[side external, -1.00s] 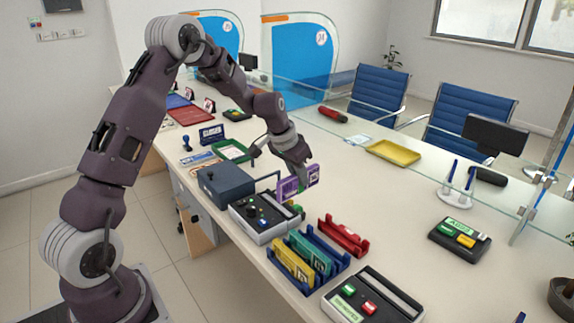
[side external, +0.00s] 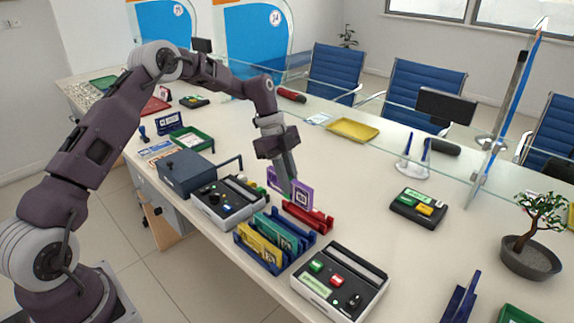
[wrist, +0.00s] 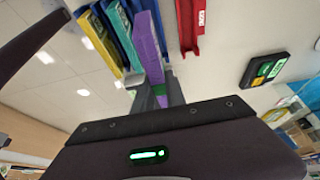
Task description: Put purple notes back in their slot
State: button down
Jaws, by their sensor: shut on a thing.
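My gripper (side external: 289,188) is shut on the purple notes (side external: 303,195), which stand upright between the fingers. The notes hang beside the blue slotted rack (side external: 312,238) and close to the red holder (side external: 306,217). The rack holds yellow notes (side external: 257,250) and teal notes (side external: 277,232) in separate slots. In the wrist view the purple notes (wrist: 148,45) extend from the fingers alongside the blue rack (wrist: 130,50), with the red holder (wrist: 190,28) to their right. I cannot tell whether the notes touch the rack; their lower edge is partly hidden.
A grey-black device with a knob (side external: 225,205) stands left of the rack, with a dark blue box (side external: 187,172) beyond it. Another device with green and red buttons (side external: 338,283) is in front right. Counter is clear toward the black tray (side external: 417,207).

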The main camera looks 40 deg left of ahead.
aim_at(289, 197)
jog(key=shift+f, duration=4.15)
jog(key=shift+f, duration=2.1)
jog(key=c, duration=1.3)
grip_release()
jog(key=shift+r, duration=3.55)
